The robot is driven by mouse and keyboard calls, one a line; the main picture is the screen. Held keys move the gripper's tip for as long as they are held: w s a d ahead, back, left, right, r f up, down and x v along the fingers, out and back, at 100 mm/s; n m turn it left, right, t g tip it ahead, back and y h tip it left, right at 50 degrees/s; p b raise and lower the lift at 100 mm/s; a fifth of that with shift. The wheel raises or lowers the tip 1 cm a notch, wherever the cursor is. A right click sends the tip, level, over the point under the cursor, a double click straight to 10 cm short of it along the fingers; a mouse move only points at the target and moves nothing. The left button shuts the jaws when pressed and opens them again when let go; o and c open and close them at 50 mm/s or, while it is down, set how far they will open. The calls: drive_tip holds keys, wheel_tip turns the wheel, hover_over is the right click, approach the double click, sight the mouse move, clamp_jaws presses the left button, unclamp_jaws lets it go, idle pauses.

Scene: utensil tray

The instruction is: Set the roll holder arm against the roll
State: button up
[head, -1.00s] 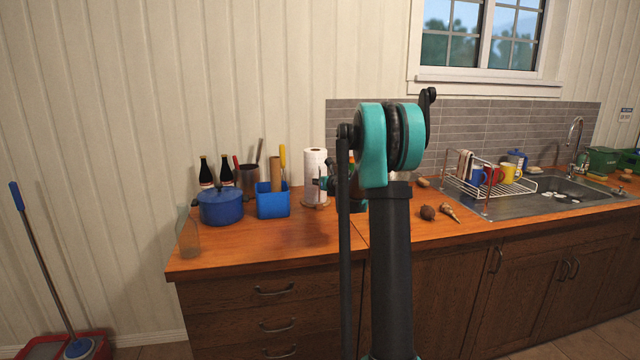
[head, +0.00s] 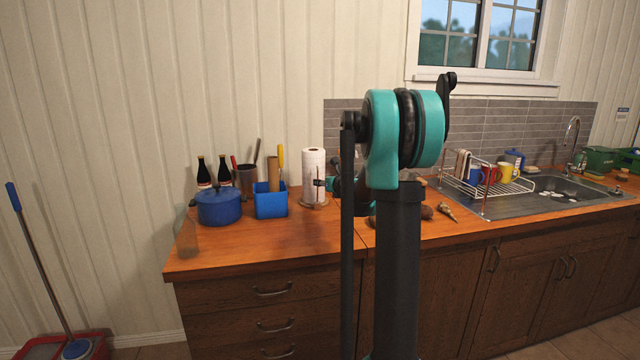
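The white paper roll (head: 312,165) stands upright on a round wooden holder base (head: 310,203) on the counter. A thin dark upright piece shows in front of the roll's right side. It is too small to tell whether it is the holder arm or part of my gripper, or whether it touches the paper. My gripper (head: 328,184) is at the right side of the roll, small and partly hidden behind my own arm. Its fingers are not clear enough to show whether they are open or shut.
Left of the roll stand a blue utensil box (head: 271,203), a blue pot (head: 219,206), two dark bottles and a clear glass. Right of my arm are small brown items, a dish rack (head: 487,184) with mugs, and the sink (head: 565,188).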

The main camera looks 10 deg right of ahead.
drive_tip(key=shift+v, duration=2.75)
drive_tip(key=shift+c, duration=0.4)
drive_tip(key=shift+s+f, duration=0.1)
drive_tip(key=shift+f, duration=0.05)
drive_tip(key=shift+c, duration=1.2)
drive_tip(key=s+f+t, duration=0.1)
drive_tip(key=s, duration=0.1)
drive_tip(key=s+t, duration=0.1)
drive_tip(key=s, duration=0.1)
drive_tip(key=s+f+t, duration=0.1)
drive_tip(key=s, duration=0.1)
drive_tip(key=shift+s+f+h, duration=0.3)
drive_tip(key=shift+s, duration=0.05)
clamp_jaws()
drive_tip(key=w+a, duration=0.1)
drive_tip(key=w, duration=1.2)
drive_tip(key=shift+w+a+f, duration=0.2)
drive_tip(key=shift+w, duration=0.15)
